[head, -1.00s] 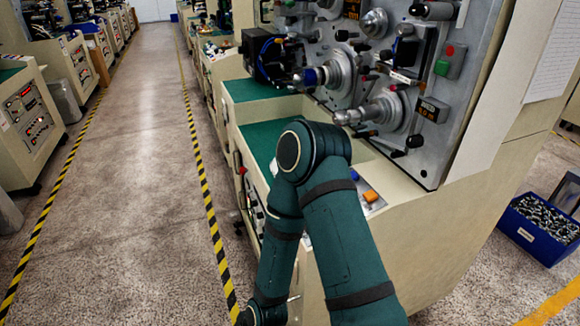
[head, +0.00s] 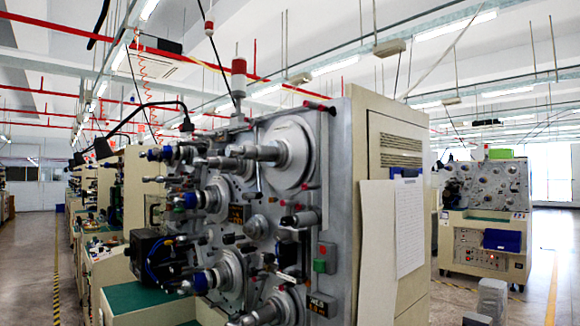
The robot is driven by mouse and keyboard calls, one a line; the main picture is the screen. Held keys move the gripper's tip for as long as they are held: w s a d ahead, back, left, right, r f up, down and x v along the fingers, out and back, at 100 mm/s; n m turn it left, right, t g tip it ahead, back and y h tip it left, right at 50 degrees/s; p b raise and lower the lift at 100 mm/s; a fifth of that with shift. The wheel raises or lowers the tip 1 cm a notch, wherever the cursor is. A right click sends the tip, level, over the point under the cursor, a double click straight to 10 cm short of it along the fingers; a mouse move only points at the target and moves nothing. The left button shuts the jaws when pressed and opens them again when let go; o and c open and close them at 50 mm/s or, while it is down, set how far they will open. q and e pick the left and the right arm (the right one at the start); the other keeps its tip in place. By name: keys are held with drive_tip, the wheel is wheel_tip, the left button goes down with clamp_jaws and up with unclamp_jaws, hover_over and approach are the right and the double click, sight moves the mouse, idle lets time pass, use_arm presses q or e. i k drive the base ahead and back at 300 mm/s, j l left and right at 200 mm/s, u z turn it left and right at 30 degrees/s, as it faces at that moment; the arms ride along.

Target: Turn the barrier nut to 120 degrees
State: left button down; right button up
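The winding machine's grey front panel (head: 341,180) fills the middle of the head view, seen at a slant. It carries several spindles: a large upper one with a wide round flange (head: 293,152), a blue-collared one at middle left (head: 190,200), a lower one (head: 228,272) and one cut off by the bottom edge (head: 280,308). I cannot tell which part is the barrier nut, nor its angle. Neither gripper nor arm is in this view.
Paper sheets (head: 393,245) hang on the machine's side. A green-topped ledge (head: 140,298) is at lower left. Another machine (head: 485,205) stands at the right, beyond open floor.

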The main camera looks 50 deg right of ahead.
sight(250, 151)
drive_tip(key=z, duration=1.7)
